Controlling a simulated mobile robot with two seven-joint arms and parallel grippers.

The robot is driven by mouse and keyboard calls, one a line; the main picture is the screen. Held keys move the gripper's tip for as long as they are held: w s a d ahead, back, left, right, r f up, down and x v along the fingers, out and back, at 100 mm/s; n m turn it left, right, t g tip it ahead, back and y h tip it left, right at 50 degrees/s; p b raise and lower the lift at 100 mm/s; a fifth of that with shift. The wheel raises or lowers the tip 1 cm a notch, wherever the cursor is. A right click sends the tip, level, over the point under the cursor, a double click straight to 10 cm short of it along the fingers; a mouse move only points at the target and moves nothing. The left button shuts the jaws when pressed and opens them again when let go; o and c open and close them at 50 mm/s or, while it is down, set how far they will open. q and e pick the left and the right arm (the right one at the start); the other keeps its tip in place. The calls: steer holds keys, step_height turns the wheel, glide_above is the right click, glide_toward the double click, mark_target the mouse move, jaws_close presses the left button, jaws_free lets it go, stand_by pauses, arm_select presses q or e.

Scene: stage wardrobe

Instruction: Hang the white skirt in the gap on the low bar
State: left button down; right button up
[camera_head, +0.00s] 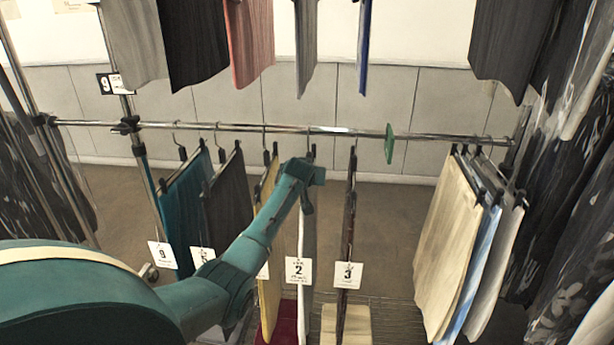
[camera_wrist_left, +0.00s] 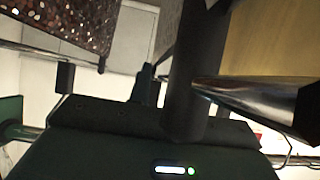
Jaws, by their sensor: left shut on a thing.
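The white skirt (camera_head: 307,240) shows edge-on as a narrow pale strip below my left gripper (camera_head: 309,180), between a yellow garment (camera_head: 268,200) and a dark one (camera_head: 348,215). My left gripper is shut at the top of this strip, apparently on its hanger; my wrist hides the grip. A hanger top shows just above it at the low bar (camera_head: 355,132); I cannot tell whether its hook rests on the bar. In the left wrist view, a dark finger (camera_wrist_left: 193,75) and a shiny metal piece (camera_wrist_left: 240,95) fill the middle. My right gripper is not in view.
A green disc (camera_head: 389,143) sits on the bar, with open bar on both sides. Pale and blue garments (camera_head: 450,240) hang at right, teal (camera_head: 183,215) and dark grey (camera_head: 226,200) ones at left. Number tags 2 (camera_head: 299,271) and 3 (camera_head: 347,275) hang near the gripper. More clothes hang above.

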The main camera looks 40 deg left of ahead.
arm_select(q)
steer(key=c, duration=1.5)
jaws_free()
steer(key=shift+r, duration=0.15)
steer(key=o, duration=0.3)
steer(key=shift+f, duration=0.2)
steer(key=v, duration=1.3)
steer(key=shift+s+r, duration=0.1)
steer(key=shift+r, duration=0.15)
